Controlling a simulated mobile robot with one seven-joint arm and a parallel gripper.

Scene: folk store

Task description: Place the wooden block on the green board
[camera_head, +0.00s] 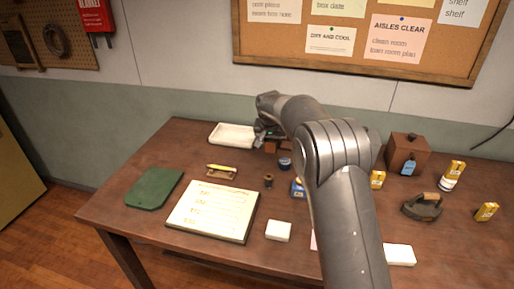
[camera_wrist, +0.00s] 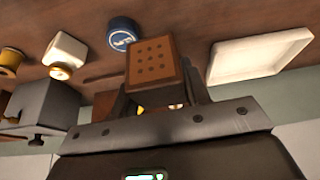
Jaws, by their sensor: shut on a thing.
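The green board (camera_head: 154,188) lies flat at the left end of the brown table in the head view. My gripper (camera_head: 268,141) is at the back of the table, to the right of the board and partly hidden by my arm. It is shut on the wooden block (camera_wrist: 156,68), a brown block with rows of small dark holes on its face. In the wrist view the block sits between the two dark fingers. In the head view only a small brown part of the block (camera_head: 271,148) shows below the gripper.
A white tray (camera_head: 232,134) lies just left of my gripper. A yellow item on a small brown holder (camera_head: 221,172) and a cream sheet-like board (camera_head: 213,210) lie near the green board. A blue-topped tin (camera_wrist: 122,34) is close to the block.

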